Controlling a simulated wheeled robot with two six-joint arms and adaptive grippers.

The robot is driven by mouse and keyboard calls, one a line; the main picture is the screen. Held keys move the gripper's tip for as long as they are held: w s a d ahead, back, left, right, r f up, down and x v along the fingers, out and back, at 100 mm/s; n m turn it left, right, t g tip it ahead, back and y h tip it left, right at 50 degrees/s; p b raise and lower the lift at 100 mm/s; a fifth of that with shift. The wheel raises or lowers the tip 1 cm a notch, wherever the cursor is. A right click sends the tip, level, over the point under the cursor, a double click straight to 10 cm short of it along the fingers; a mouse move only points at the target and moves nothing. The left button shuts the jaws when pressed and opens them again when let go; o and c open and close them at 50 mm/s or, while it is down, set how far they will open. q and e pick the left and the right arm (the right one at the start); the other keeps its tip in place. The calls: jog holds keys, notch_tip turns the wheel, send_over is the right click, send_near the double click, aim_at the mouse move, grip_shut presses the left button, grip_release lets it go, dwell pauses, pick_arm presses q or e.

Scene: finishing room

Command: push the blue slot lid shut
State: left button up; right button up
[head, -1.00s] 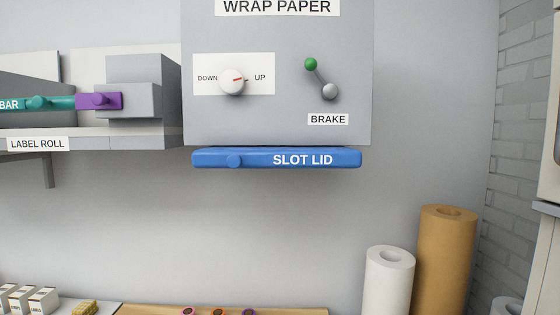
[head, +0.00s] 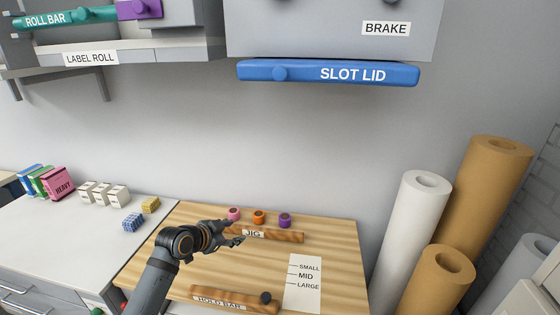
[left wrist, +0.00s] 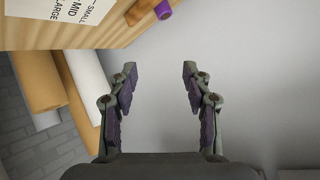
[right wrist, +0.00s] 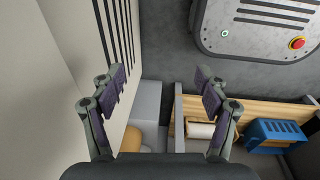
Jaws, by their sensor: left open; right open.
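The blue slot lid (head: 330,73) is a long flat bar with a round knob at its left part, at the lower edge of the grey wrap paper housing (head: 300,30) on the wall. It sticks out below the housing's front. My left gripper (head: 238,235) is over the wooden board, well below the lid and apart from it. In the left wrist view its two fingers (left wrist: 159,85) are spread with nothing between them. My right gripper is out of the head view; in the right wrist view its fingers (right wrist: 159,85) are spread and empty. Neither wrist view shows the lid.
The wooden board (head: 335,235) carries a jig bar (head: 285,236), a hold bar (head: 235,300) and small coloured spools (head: 259,216). Paper rolls (head: 420,215) stand at the right. The label roll shelf (head: 140,52) is left of the lid. The wall below the lid is clear.

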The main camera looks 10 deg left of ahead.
pick_arm(q)
jog(key=d+r+m+t+h, duration=0.25)
jog(key=r+m, duration=0.25)
jog(key=r, duration=1.1)
jog(key=d+r+m+t+h, duration=0.1)
jog(key=d+r+m+h, duration=0.3)
jog(key=r, duration=1.3)
jog(key=m+g+h+p, duration=0.1)
jog(key=m+h+p, duration=0.2)
jog(key=m+p, duration=0.5)
send_near(276, 74)
jog(key=shift+m+y, duration=0.25)
jog(key=shift+m, duration=0.15)
jog(key=x, duration=1)
jog(key=shift+s+r+b, duration=0.15)
jog(key=shift+r+b, duration=0.15)
jog(key=shift+r, duration=0.05)
jog(key=shift+w+d+f, duration=0.2)
jog(key=shift+w+d, duration=0.2)
grip_shut()
